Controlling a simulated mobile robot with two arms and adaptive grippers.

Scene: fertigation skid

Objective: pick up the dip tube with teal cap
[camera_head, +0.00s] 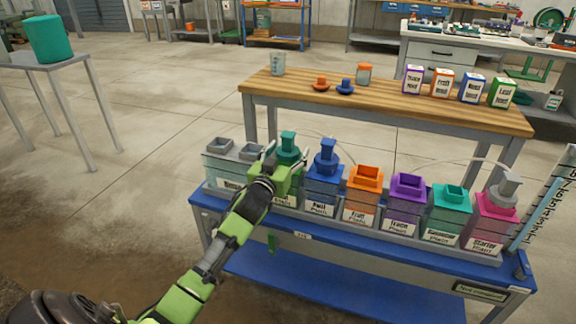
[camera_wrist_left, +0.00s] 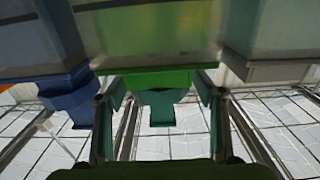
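The dip tube's teal cap (camera_head: 288,143) stands upright on the green tank (camera_head: 284,199), second from the left on the blue skid. Any tube below the cap is hidden. My left gripper (camera_head: 286,160) reaches over the green tank, with a finger on each side of the cap. In the left wrist view the scene appears upside down. The teal cap (camera_wrist_left: 161,106) sits between the fingers of my left gripper (camera_wrist_left: 160,115), with gaps visible at both sides. The gripper is open. My right gripper is not in view.
The blue cap (camera_head: 326,157) on the neighbouring tank stands close to the right. Orange, purple, teal and pink tanks continue along the skid (camera_head: 360,245). A wooden table (camera_head: 400,98) with small bottles stands behind.

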